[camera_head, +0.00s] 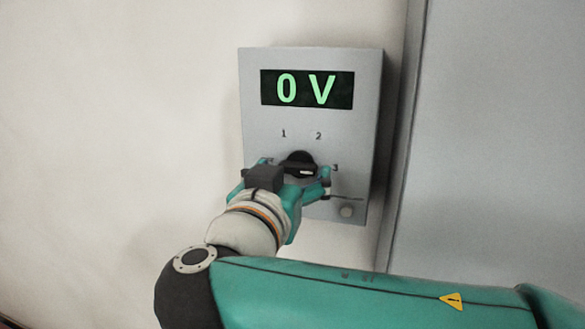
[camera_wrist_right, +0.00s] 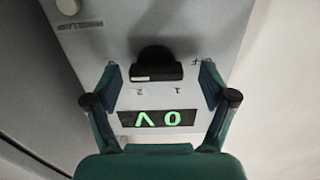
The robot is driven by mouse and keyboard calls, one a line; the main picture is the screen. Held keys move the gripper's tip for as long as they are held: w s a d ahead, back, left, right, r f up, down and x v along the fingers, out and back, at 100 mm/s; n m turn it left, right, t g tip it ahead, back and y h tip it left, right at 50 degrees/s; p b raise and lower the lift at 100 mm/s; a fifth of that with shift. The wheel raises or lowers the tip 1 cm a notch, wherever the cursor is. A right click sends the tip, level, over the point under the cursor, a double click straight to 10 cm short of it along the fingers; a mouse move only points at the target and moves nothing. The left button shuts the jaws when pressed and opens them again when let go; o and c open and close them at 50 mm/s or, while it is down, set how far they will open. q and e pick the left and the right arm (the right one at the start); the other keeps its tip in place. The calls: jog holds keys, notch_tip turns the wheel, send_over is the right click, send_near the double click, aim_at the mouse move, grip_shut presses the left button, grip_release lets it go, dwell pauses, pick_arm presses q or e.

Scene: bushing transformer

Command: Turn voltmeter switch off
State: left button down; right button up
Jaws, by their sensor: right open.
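The grey voltmeter panel (camera_head: 255,120) is fixed to the wall, and its display (camera_head: 307,89) reads "0 V" in green. Its black rotary switch (camera_head: 300,160) sits below the marks 1 and 2, with a 3 at its right. My right gripper (camera_head: 294,172) is in front of the switch and partly covers it. In the right wrist view the panel appears upside down. There the black switch (camera_wrist_right: 156,66) lies between the two spread fingers of my open right gripper (camera_wrist_right: 160,82), with a gap visible on each side. My left gripper is not in view.
A small round grey knob (camera_head: 347,211) sits at the panel's lower right; it also shows in the right wrist view (camera_wrist_right: 68,6). A large grey cabinet surface (camera_head: 490,140) stands right of the panel. Bare pale wall (camera_head: 110,130) is at the left.

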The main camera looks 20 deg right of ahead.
jog(key=shift+s+d, duration=0.1)
jog(key=c, duration=1.2)
jog(key=shift+o, duration=0.2)
